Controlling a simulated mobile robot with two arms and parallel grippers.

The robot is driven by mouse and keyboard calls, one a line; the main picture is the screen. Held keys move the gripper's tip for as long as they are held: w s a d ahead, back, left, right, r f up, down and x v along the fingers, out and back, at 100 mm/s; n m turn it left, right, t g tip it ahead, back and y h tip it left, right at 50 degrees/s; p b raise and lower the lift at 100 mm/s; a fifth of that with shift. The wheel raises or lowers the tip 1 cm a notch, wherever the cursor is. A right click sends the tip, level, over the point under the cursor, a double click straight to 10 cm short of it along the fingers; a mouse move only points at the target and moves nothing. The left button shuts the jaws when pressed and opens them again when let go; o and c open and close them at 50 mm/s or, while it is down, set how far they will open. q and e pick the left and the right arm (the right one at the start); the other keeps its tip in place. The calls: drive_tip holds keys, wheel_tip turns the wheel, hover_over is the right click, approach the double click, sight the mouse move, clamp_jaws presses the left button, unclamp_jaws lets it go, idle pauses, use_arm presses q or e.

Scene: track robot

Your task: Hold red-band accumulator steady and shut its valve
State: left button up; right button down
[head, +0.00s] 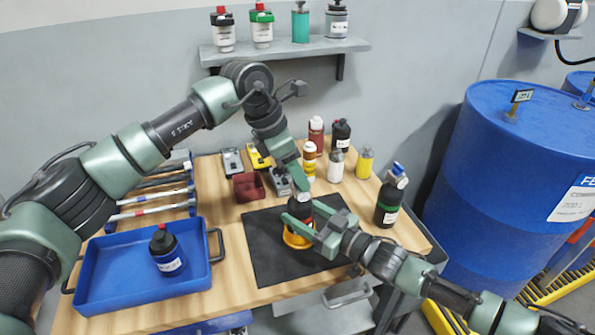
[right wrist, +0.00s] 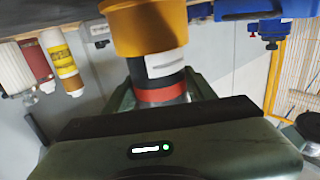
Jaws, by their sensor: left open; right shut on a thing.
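The red-band accumulator (right wrist: 156,72) is a dark cylinder with a white label and a red band. It stands in an orange-yellow ring holder (head: 295,240) on the black mat (head: 262,262); the holder also shows in the right wrist view (right wrist: 146,26). In the head view the accumulator (head: 299,208) is partly covered by my grippers. My right gripper (head: 312,228) is shut around its body from the right. My left gripper (head: 290,188) is open, pointing down at its top. The valve is hidden, and I cannot tell whether the left fingers touch it.
A blue tray (head: 105,294) at left holds a dark bottle (head: 167,252). A dark bottle with a green band (head: 387,205) stands right of the mat. Several bottles, a red bin (head: 247,187) and small devices stand behind. Blue drums (head: 500,165) stand at right.

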use_arm(q)
clamp_jaws()
drive_tip(key=shift+n, duration=0.4)
drive_tip(key=n, duration=0.2)
drive_tip(key=n+t, duration=0.1)
drive_tip(key=shift+s+n+t+y, duration=0.1)
drive_tip(key=shift+n+t+y, duration=0.2)
drive_tip(key=shift+n+y, duration=0.1)
drive_tip(key=n, duration=0.2)
drive_tip(key=n+t+y, duration=0.1)
drive_tip(key=n, duration=0.1)
drive_tip(key=shift+d+n, duration=0.2)
drive_tip(key=shift+n, duration=0.1)
drive_tip(key=n+y, duration=0.1)
drive_tip(key=n, duration=0.1)
drive_tip(key=n+y, duration=0.1)
drive_tip(key=n, duration=0.1)
drive_tip(key=shift+s+d+n+t, duration=0.1)
drive_tip(key=shift+n+t, duration=0.2)
drive_tip(key=n+y, duration=0.1)
drive_tip(key=n, duration=0.3)
drive_tip(key=shift+y, duration=0.4)
